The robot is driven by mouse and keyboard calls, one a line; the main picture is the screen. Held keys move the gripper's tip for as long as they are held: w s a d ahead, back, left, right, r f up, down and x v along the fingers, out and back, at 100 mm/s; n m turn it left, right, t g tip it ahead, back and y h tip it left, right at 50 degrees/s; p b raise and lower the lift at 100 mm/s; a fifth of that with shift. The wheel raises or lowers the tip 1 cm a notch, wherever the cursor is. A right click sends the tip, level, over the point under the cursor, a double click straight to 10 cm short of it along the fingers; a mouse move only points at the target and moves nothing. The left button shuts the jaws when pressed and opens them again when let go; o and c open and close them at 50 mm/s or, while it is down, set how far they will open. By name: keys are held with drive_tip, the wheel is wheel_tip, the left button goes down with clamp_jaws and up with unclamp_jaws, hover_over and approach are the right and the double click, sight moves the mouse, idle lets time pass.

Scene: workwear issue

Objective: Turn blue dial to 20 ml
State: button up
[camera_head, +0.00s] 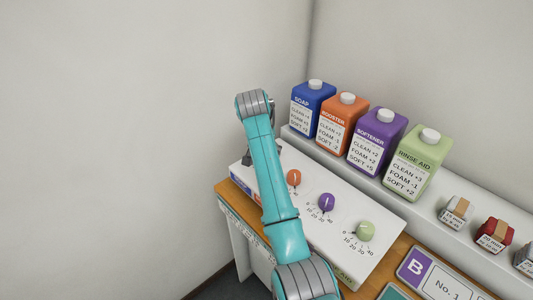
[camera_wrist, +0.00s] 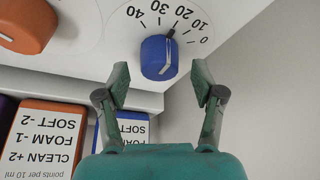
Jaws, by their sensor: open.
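The blue dial (camera_wrist: 159,57) sits on a white panel (camera_wrist: 110,65) in the wrist view, with a scale from 0 to 40 around it. The white line on its face and a dark mark at its edge point roughly towards 20; I cannot read the exact setting. My gripper (camera_wrist: 160,82) is open, its fingers to either side just short of the dial, apparently not touching it. In the head view my arm hides the blue dial and most of my gripper.
An orange dial (camera_head: 293,177), a purple dial (camera_head: 326,202) and a green dial (camera_head: 365,231) share the panel. Blue soap (camera_head: 312,95), orange booster (camera_head: 341,116), purple softener (camera_head: 376,132) and green rinse aid (camera_head: 417,158) bottles stand on the ledge behind.

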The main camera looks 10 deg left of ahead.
drive_tip(key=v, duration=1)
drive_tip(key=shift+s, duration=0.15)
